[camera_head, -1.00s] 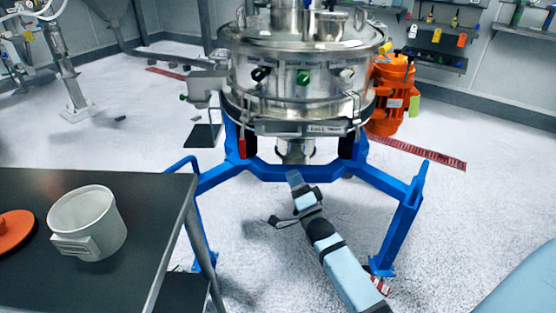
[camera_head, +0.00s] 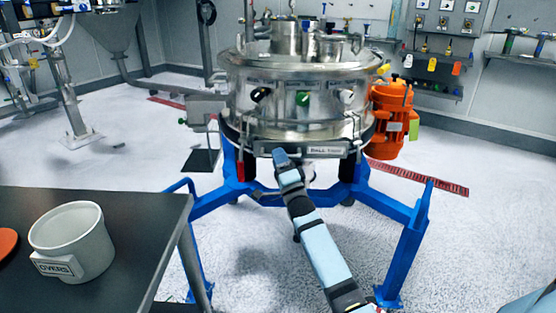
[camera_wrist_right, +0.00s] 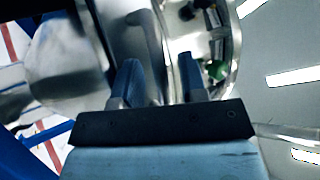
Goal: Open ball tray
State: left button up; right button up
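The ball tray (camera_head: 325,150) is the low front part of the steel sifter (camera_head: 300,105), with a "BALL TRAY" label on its face. My right gripper (camera_head: 281,157) is raised from below to the left end of that label. In the right wrist view its two blue fingers (camera_wrist_right: 160,78) stand apart, pointing at shiny steel. A grey bar (camera_wrist_right: 148,45) appears near or between the fingers; I cannot tell whether they touch it. My left gripper is not in view.
Blue frame legs (camera_head: 405,255) carry the sifter on both sides of my right arm. An orange motor (camera_head: 390,120) hangs at its right. A dark table (camera_head: 120,205) at left holds a light "OVERS" bucket (camera_head: 85,240) and an orange disc (camera_head: 6,243). The floor between is clear.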

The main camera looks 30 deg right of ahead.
jog(key=shift+w+r, duration=0.2)
jog(key=shift+w, duration=0.1)
jog(key=shift+w+d+r, duration=0.1)
jog(key=shift+w, duration=0.05)
grip_shut()
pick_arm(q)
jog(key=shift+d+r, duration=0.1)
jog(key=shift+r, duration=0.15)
